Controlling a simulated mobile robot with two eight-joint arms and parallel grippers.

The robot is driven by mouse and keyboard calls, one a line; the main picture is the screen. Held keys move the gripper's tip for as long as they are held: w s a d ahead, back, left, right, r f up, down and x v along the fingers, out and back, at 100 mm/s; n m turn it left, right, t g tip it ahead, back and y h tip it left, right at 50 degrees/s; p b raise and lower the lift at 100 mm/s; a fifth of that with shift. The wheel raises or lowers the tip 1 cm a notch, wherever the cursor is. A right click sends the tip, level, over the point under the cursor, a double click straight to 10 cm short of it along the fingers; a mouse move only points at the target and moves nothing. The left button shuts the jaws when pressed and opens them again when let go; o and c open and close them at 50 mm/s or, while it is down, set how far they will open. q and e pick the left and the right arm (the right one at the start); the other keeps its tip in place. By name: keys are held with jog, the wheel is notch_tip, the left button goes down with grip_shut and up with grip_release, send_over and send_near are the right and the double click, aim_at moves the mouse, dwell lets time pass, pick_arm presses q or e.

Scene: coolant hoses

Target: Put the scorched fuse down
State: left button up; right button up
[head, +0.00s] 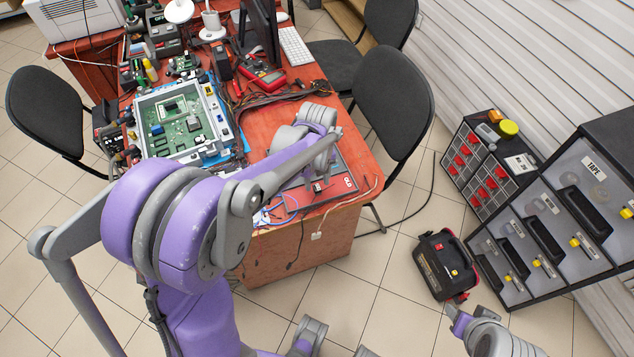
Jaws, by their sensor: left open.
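My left arm reaches over the red desk to its front right corner. My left gripper (318,178) is open, low over a dark flat tray (338,191) marked "OLD". A small dark piece with a bit of red, perhaps the scorched fuse (317,188), shows right at the fingertips, on or just above the tray. It is too small to tell whether it touches the tray or a finger. My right gripper (460,319) shows only in part at the lower right, away from the desk, over the floor.
An opened unit with a green circuit board (180,122) stands on the desk (262,118), left of the tray. Thin wires lie at the desk's front edge. A red multimeter (263,79) is farther back. Black chairs flank the desk.

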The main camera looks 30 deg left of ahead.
aim_at(317, 187)
pick_arm(q)
notch_tip(317, 187, up, 10)
jog(key=p, duration=0.1)
jog(key=s+d+f+n+t, duration=0.1)
jog(key=s+d+n+t, duration=0.1)
jog(key=s+n, duration=0.6)
jog(key=s+d+f+n+t, duration=0.2)
jog(key=s+d+n, duration=0.3)
jog(key=n, duration=1.3)
jog(key=s+t, duration=0.1)
jog(key=s, duration=0.2)
jog(key=shift+s+f, duration=0.15)
jog(key=shift+s, duration=0.2)
jog(key=shift+a, duration=0.1)
